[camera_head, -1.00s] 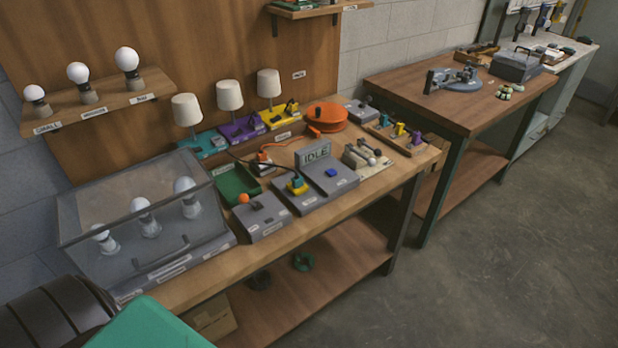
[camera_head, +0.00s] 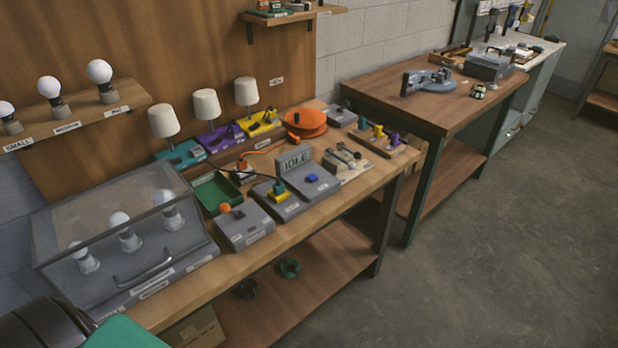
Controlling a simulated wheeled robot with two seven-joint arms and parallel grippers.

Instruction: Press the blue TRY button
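The blue button (camera_head: 312,178) sits on the sloped top of a grey unit (camera_head: 322,187) on the front workbench. A small grey display (camera_head: 294,161) stands upright behind it to the left; its dark letters are blurred and seem to read IDLE. Left of the button, a yellow piece with a green top (camera_head: 279,191) sits on the neighbouring grey unit. Any lettering on the button is too small to read. Neither of my grippers is in view, and nothing covers the button.
A clear-lidded case (camera_head: 120,240) with bulbs fills the bench's left end. Left of the button are a grey box (camera_head: 244,227) and green tray (camera_head: 217,194). Lamps and an orange reel (camera_head: 304,123) stand behind. A second table (camera_head: 440,105) is right; open floor lies in front.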

